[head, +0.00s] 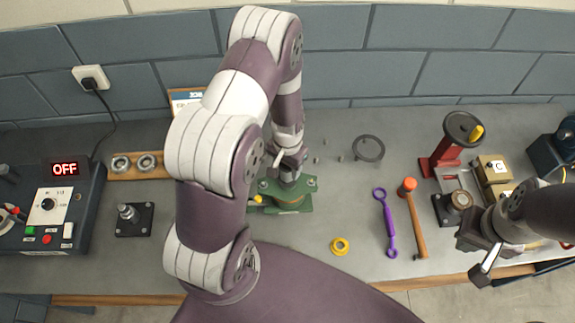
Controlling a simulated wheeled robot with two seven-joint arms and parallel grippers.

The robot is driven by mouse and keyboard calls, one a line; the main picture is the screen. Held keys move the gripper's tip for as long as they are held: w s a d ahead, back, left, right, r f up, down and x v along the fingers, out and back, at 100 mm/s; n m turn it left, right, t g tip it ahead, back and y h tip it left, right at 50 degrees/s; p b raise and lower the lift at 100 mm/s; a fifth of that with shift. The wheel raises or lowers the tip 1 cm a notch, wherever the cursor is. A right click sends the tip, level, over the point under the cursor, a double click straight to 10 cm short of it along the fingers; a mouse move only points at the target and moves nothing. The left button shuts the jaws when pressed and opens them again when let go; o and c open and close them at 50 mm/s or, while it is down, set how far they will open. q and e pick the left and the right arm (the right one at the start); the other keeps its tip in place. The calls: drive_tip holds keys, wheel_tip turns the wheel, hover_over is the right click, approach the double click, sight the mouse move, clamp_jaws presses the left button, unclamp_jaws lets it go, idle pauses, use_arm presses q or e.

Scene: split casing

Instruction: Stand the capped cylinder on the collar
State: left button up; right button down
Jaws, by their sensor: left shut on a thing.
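My left gripper (288,168) points down over the green casing (291,201) near the middle of the bench. It is shut on a part at the top of the casing, mostly hidden by the fingers and wrist. I cannot tell whether this part is the capped cylinder. No collar can be made out with certainty.
A black ring (368,148), a purple wrench (385,222), an orange-headed hammer (413,217) and a yellow ring (340,246) lie right of the casing. A red stand (446,150) is behind. A dark plate with a metal post (133,218) and control box (50,214) stand left.

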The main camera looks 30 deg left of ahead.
use_arm(q)
drive_tip(key=shift+f, duration=0.15)
idle(0.3)
drive_tip(key=o, duration=1.2)
drive_tip(key=shift+o, duration=0.2)
wheel_tip(320, 180, up, 6)
drive_tip(key=p, duration=0.4)
drive_tip(key=shift+f, duration=0.25)
drive_tip(key=shift+s+f, duration=0.1)
drive_tip(key=shift+f, duration=0.05)
